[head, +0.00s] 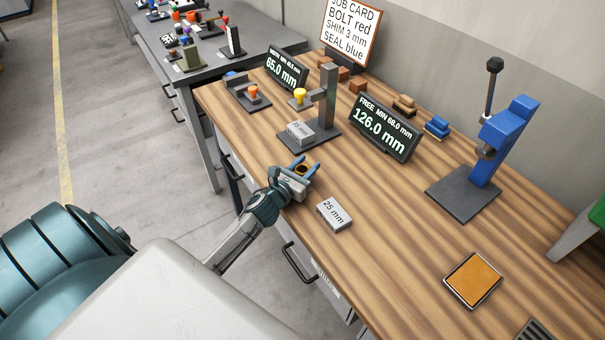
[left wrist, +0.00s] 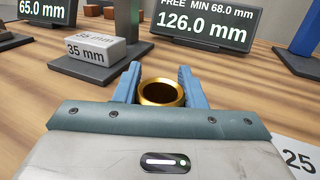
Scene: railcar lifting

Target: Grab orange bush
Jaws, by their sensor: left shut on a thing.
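The bush is an orange-gold ring with a dark bore (left wrist: 161,91). In the left wrist view it sits between the two blue fingers of my left gripper (left wrist: 159,82), which is shut on it. In the head view the bush (head: 301,169) shows small between the fingers of my left gripper (head: 308,168), near the front edge of the wooden bench. The bush's lower part is hidden behind the gripper body in the left wrist view. My right gripper is not in view.
A grey 25 mm block (head: 334,215) lies just right of my left gripper. A grey 35 mm block (head: 300,132) sits on the base of a dark post stand (head: 328,95). A display reading 126.0 mm (head: 382,128) and a blue press (head: 505,140) stand behind. An orange pad (head: 473,279) lies right; bench between is clear.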

